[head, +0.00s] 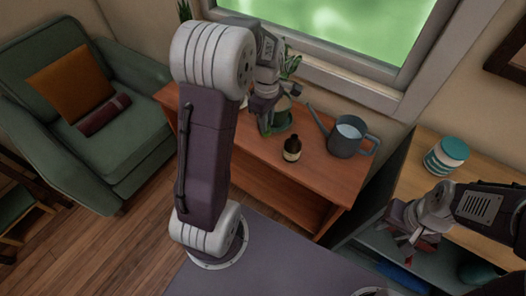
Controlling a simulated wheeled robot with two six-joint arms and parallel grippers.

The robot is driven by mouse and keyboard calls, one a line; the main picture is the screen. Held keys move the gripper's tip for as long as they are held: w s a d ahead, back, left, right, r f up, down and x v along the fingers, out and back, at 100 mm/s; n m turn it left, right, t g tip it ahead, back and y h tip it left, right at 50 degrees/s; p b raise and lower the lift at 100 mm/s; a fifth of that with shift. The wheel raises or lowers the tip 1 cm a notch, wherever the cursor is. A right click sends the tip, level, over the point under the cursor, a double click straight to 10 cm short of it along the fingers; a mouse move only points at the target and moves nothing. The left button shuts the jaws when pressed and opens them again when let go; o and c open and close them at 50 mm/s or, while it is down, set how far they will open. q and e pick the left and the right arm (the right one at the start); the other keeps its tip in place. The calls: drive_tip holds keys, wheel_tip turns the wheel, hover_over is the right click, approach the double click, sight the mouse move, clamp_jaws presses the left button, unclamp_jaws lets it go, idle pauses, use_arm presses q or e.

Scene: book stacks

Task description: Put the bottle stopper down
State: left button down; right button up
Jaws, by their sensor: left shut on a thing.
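My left gripper (265,118) reaches over the wooden side table (325,168), near the plant pot. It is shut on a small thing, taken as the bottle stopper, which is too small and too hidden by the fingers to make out. A small dark brown bottle (292,149) with a pale label stands upright on the table, to the right of and nearer than the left gripper, apart from it. My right gripper (407,248) is in front of the shelf unit at the right; its finger gap is not clear.
A grey watering can (347,137) stands right of the bottle. A potted plant (290,68) is behind the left gripper. A white and teal jar (446,156) stands on the shelf unit (419,148). A green armchair (133,150) is at the left. Bare tabletop lies around the bottle.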

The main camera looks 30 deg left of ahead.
use_arm(q)
drive_tip(key=f, duration=0.2)
drive_tip(key=f+b, duration=0.1)
drive_tip(key=f, duration=0.1)
drive_tip(key=shift+a+f, duration=0.2)
drive_tip(key=shift+f, duration=0.05)
drive_tip(key=shift+f+b, duration=0.3)
drive_tip(key=shift+f, duration=0.05)
drive_tip(key=shift+d+f+b, duration=0.1)
drive_tip(key=shift+f+b, duration=0.7)
drive_tip(key=shift+f, duration=1.6)
drive_tip(key=shift+f, duration=0.15)
drive_tip(key=c, duration=1.3)
unclamp_jaws()
